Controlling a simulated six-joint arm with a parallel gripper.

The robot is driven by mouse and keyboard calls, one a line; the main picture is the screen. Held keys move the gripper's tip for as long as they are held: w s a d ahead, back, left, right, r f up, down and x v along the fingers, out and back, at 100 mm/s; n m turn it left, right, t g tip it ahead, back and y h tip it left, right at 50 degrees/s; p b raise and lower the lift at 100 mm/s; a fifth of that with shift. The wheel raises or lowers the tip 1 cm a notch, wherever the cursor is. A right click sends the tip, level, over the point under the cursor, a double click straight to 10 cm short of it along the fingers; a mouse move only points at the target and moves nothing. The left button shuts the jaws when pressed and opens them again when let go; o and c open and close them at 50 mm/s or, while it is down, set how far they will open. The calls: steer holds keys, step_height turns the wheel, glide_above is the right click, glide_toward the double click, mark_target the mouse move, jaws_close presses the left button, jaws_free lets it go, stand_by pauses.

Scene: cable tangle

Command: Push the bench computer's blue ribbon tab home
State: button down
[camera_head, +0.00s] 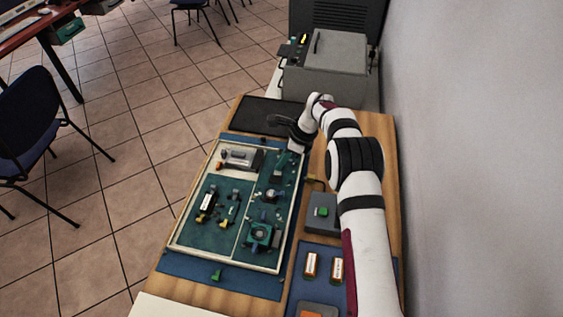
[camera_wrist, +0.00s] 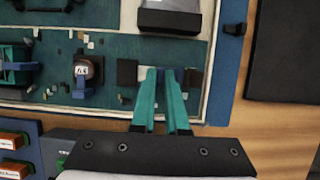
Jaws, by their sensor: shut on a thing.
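My gripper (camera_wrist: 162,72) is over the green board (camera_wrist: 105,50) in the wrist view, its two teal fingers close together. A small blue piece, seemingly the ribbon tab (camera_wrist: 164,78), shows between the fingertips, and the fingers are shut on it. A pale strip, perhaps its socket (camera_wrist: 143,74), lies right beside the fingertips, between two dark blocks. Whether the tab is seated cannot be told. In the head view my gripper (camera_head: 279,166) reaches down at the upper right of the board; the tab cannot be made out there.
A pale-rimmed tray (camera_head: 238,205) surrounds the green boards, with several small parts standing on them. A grey box with a green button (camera_head: 323,212) and labelled blocks (camera_head: 311,265) lie to the right. A dark mat (camera_head: 262,112) lies behind. A wall (camera_head: 470,150) bounds the right side.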

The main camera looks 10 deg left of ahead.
steer(key=c, duration=1.2)
jaws_free()
steer(key=shift+w, duration=0.25)
steer(key=v, duration=1.6)
steer(key=shift+s, duration=0.2)
steer(key=shift+a, duration=0.1)
